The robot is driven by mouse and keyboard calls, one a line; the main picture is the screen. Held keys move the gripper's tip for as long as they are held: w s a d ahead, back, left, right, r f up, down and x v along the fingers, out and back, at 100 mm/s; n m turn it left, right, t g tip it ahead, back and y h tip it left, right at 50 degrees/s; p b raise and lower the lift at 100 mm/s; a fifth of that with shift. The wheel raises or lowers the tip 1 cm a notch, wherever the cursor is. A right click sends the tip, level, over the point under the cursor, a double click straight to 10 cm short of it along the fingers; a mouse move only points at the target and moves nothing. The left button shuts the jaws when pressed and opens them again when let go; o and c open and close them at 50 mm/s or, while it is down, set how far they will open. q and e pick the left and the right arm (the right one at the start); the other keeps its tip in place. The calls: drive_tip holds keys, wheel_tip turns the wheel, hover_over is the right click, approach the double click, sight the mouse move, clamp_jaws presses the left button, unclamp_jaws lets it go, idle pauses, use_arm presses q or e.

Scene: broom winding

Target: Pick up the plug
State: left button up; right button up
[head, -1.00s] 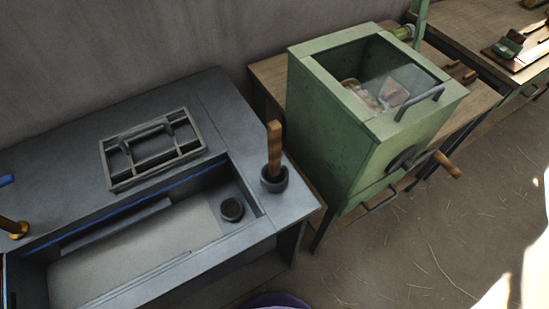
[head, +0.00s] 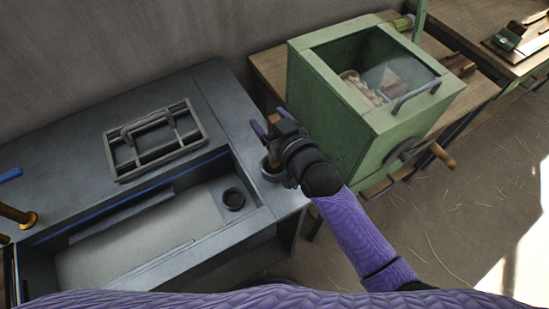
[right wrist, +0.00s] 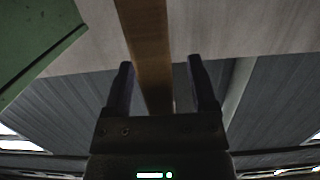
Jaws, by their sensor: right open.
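The plug has an upright wooden handle (head: 275,147) and a dark round base (head: 270,171) on the right end of the grey sink counter. My right gripper (head: 266,127) is at the handle in the head view and partly hides it. In the right wrist view the handle (right wrist: 145,40) runs between the two open fingers (right wrist: 160,72), which are not closed on it. My left gripper is not in view.
The grey sink basin (head: 130,243) holds a dark drain ring (head: 233,199). A metal grid rack (head: 154,140) lies on the counter behind it. A green box machine (head: 345,120) with a crank stands close to the right.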

drive_tip(key=shift+w+a, duration=0.1)
drive_tip(key=shift+w, duration=0.1)
drive_tip(key=shift+s, duration=0.1)
clamp_jaws()
idle(1.2)
